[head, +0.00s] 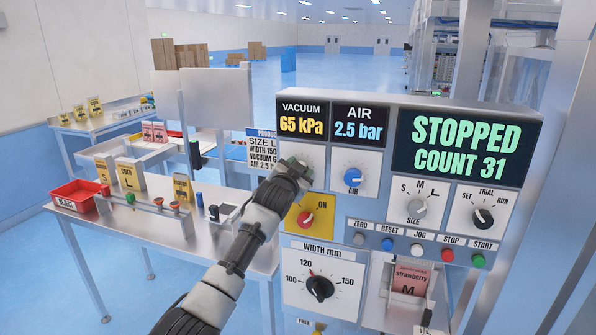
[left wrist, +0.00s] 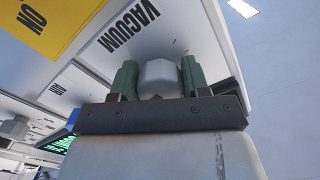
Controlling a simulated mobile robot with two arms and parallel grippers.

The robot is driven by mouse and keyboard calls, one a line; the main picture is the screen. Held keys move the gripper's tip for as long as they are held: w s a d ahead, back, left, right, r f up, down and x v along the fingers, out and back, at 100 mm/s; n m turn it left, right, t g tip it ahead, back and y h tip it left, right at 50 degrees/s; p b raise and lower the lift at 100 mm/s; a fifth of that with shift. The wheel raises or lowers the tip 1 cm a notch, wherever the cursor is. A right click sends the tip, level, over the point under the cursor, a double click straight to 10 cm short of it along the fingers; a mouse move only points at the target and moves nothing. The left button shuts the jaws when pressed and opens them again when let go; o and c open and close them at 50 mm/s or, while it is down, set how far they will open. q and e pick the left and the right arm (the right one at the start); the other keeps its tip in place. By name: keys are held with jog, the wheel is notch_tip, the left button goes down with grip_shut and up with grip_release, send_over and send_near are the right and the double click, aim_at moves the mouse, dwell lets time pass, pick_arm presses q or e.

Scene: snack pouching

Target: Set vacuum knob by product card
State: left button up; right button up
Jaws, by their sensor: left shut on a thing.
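The control panel's vacuum display (head: 302,117) reads 65 kPa. The vacuum dial plate below it is mostly covered in the head view by my left gripper (head: 291,166). In the left wrist view my left gripper (left wrist: 158,82) has its green fingers on either side of the pale grey vacuum knob (left wrist: 158,73), shut on it, next to the VACUUM label (left wrist: 129,24). The product card (head: 261,145) stands just left of the panel. It shows SIZE L, WIDTH 150, VACUUM 6 with the rest cut off, and AIR 2.5. My right gripper is out of view.
The yellow ON switch plate (head: 305,214) sits just below my left gripper, and the air knob (head: 353,177) is to its right. The display (head: 466,148) reads STOPPED, COUNT 31. A steel table (head: 130,232) with a red bin (head: 78,194) stands left.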

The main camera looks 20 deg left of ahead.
pick_arm(q)
jog(key=o, duration=0.9)
jog(key=shift+s, duration=0.1)
jog(key=shift+s+f+b, duration=0.15)
jog(key=shift+s+b, duration=0.2)
jog(key=shift+s, duration=0.2)
jog(key=s+b, duration=0.3)
jog(key=s, duration=0.6)
jog(key=shift+s+a, duration=0.15)
jog(key=shift+s, duration=0.15)
